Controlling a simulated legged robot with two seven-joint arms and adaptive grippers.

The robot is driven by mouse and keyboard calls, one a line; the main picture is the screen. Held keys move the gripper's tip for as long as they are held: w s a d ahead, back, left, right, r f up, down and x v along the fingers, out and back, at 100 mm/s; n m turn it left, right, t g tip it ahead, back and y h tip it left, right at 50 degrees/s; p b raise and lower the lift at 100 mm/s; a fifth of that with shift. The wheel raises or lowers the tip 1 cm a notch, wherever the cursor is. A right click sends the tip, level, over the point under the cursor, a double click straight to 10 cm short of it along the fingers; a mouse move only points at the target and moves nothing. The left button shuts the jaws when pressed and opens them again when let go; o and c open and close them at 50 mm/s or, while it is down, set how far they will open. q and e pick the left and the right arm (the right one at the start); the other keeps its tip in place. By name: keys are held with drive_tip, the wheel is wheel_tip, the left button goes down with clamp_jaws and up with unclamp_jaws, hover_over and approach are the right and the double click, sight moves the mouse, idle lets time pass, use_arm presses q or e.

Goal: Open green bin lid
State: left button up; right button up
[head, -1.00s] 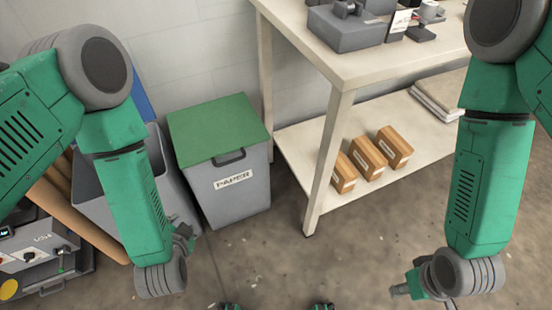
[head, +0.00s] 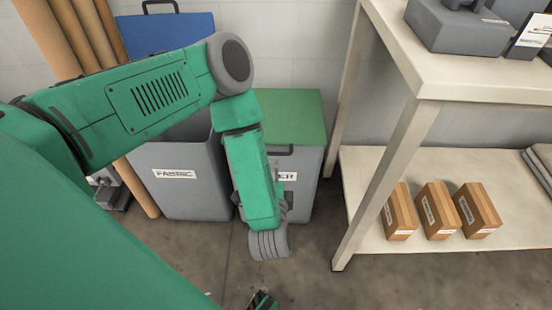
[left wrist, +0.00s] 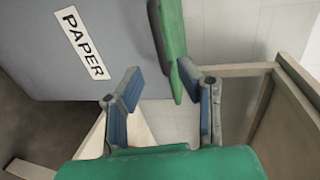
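The grey PAPER bin (head: 304,192) stands against the wall with its green lid (head: 300,112) down on top. A dark handle shows at the lid's front. My left arm crosses in front of the bin and covers part of its front and label. In the head view my left gripper is mostly hidden behind its own wrist. In the left wrist view the left gripper (left wrist: 161,72) is open and empty, its fingers apart. There the green lid's edge (left wrist: 172,40) is close to the right-hand fingertip; I cannot tell if they touch. The PAPER label (left wrist: 82,42) shows on the bin.
A grey bin (head: 180,192) stands left of the PAPER bin with its blue lid (head: 165,35) raised.

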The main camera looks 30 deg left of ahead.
sight(273, 154)
use_arm(q)
drive_tip(key=b+x, duration=0.1)
drive_tip(key=x, duration=0.3)
drive_tip(key=b+x, duration=0.2)
drive_tip(key=x, duration=0.2)
drive_tip(key=shift+s+a+f, duration=0.1)
drive_tip(key=shift+s+a, duration=0.1)
drive_tip(key=shift+a, duration=0.15)
drive_tip(key=shift+w, duration=0.15)
drive_tip(key=shift+w+d, duration=0.1)
drive_tip(key=shift+d, duration=0.2)
clamp_jaws()
drive_tip(key=shift+a, duration=0.2)
